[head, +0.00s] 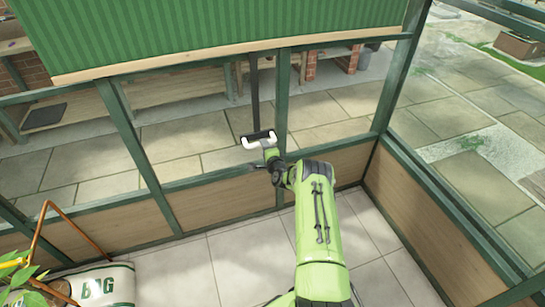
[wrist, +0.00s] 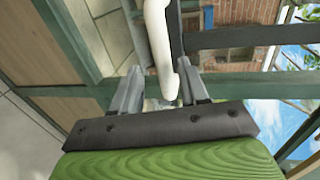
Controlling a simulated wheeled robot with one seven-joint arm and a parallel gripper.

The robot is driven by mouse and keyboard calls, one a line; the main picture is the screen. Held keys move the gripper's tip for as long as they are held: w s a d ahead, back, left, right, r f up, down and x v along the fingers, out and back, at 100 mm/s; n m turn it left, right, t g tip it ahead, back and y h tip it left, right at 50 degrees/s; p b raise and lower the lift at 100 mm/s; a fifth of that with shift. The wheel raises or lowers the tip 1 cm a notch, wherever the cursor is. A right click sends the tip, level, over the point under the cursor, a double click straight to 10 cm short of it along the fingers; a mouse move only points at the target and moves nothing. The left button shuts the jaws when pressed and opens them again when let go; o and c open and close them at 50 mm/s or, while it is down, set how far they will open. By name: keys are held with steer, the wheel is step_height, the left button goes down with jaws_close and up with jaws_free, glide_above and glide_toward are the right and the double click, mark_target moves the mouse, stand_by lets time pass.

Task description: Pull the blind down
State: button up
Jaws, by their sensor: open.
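The green ribbed blind (head: 200,28) hangs across the upper part of the window, with a pale wooden bar (head: 150,64) along its lower edge. A dark strap (head: 254,95) hangs from the bar. At its lower end is a white pull handle (head: 245,143) with a dark part across its top. My gripper (head: 265,155) is at the handle, partly hidden by my arm. In the wrist view, my gripper (wrist: 160,75) is open, with the white handle (wrist: 158,40) passing between its two grey fingers. Contact with either finger cannot be told.
Green window posts (head: 283,100) and low wood panels (head: 225,199) stand close behind the handle. Another glazed wall is at the right. A white bag (head: 105,287) and a leafy plant (head: 18,275) are at the lower left. The tiled floor (head: 230,265) is otherwise mostly clear.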

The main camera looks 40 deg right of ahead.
steer(key=p+v, duration=0.3)
steer(key=v, duration=0.9)
